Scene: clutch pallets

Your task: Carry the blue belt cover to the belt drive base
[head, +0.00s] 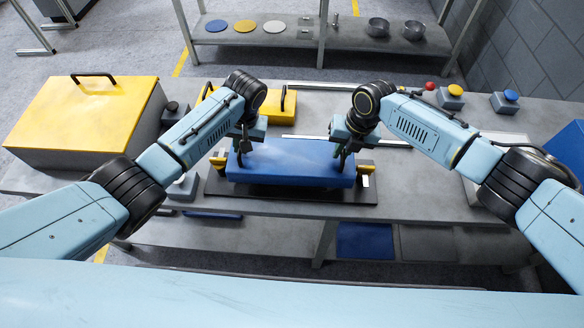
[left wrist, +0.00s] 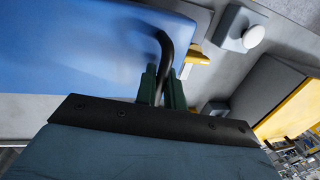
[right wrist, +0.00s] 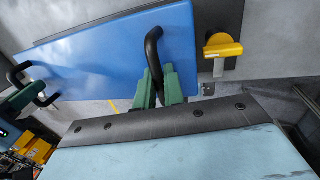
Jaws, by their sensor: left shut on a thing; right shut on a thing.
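The blue belt cover (head: 290,163) is a long flat-topped box with a black handle near each end. My left gripper (head: 243,148) is shut on its left handle, and the left wrist view shows the fingers (left wrist: 162,90) closed around that handle. My right gripper (head: 346,150) is shut on the right handle, which also shows between the fingers in the right wrist view (right wrist: 153,84). The cover is over the dark belt drive base (head: 290,193) on the table. Yellow clamps (head: 365,169) (head: 217,161) stand at both ends. Whether the cover touches the base I cannot tell.
A large yellow-lidded box (head: 85,110) stands at the left of the table. A smaller yellow cover (head: 262,101) lies behind the blue one. Red and blue push buttons (head: 505,101) are at the back right. A shelf (head: 290,35) with discs and bowls stands beyond.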

